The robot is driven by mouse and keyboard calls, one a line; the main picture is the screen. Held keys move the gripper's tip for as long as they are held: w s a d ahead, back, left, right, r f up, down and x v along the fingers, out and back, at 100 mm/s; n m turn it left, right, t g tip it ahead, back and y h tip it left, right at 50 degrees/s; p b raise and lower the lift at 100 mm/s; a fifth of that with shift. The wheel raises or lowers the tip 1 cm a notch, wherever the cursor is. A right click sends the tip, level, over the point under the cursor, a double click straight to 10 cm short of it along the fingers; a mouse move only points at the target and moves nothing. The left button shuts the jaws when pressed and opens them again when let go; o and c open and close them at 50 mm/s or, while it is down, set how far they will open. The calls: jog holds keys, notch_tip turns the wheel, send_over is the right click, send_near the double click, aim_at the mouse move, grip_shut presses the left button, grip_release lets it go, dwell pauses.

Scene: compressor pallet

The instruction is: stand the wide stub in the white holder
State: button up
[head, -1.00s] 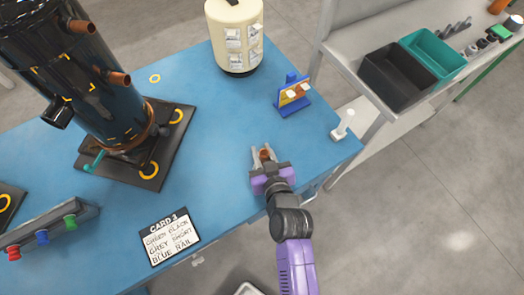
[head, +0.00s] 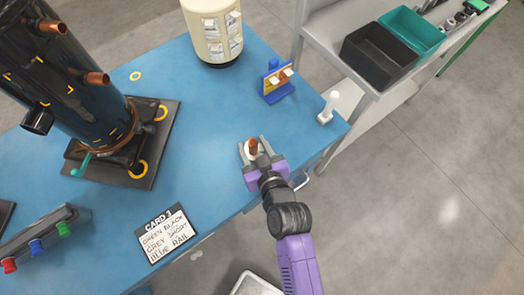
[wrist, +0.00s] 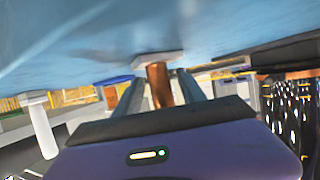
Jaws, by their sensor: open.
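The wide stub (head: 254,146) is a copper-coloured cylinder. It stands upright at the small white holder (head: 247,151) on the blue table, near its front right. In the wrist view, where the table is at the top, the stub (wrist: 159,86) meets the pale holder block (wrist: 154,58). How deep it sits in the holder cannot be told. My gripper (head: 253,146) is open, with its two grey fingers on either side of the stub. In the wrist view the fingers (wrist: 160,95) flank the stub with gaps visible.
A white post on a square base (head: 327,108) stands near the table's right edge. A blue and yellow stand (head: 276,82) and a cream tank (head: 212,30) are farther back. The black compressor (head: 85,80) is left; a card (head: 167,234) lies in front. Bins stand on a bench at right.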

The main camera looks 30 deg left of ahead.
jog(key=v, duration=0.9)
jog(key=shift+s+d+r, duration=0.15)
jog(key=shift+r, duration=0.05)
jog(key=s+d+m+t+h, duration=0.2)
jog(key=s+d+m, duration=0.1)
jog(key=d, duration=0.7)
jog(key=s+d+m+t+h, duration=0.2)
jog(key=d+h, duration=0.1)
jog(key=d, duration=0.7)
jog(key=s+d+r+m+t+h, duration=0.1)
jog(key=s+d+r+m+h, duration=0.2)
jog(key=s+d+r, duration=0.3)
jog(key=shift+s+d+t, duration=0.3)
jog(key=shift+s+d, duration=0.15)
jog(key=shift+d, duration=0.75)
jog(key=shift+o, duration=0.4)
jog(key=s+d+r+m+h, duration=0.2)
jog(key=s+d+r, duration=0.1)
jog(key=s+r, duration=0.2)
notch_tip(320, 180, up, 3)
jog(key=shift+s+d+f+t+h, duration=0.15)
jog(key=shift+s+d+t+h, duration=0.2)
jog(key=shift+d+t+h, duration=0.05)
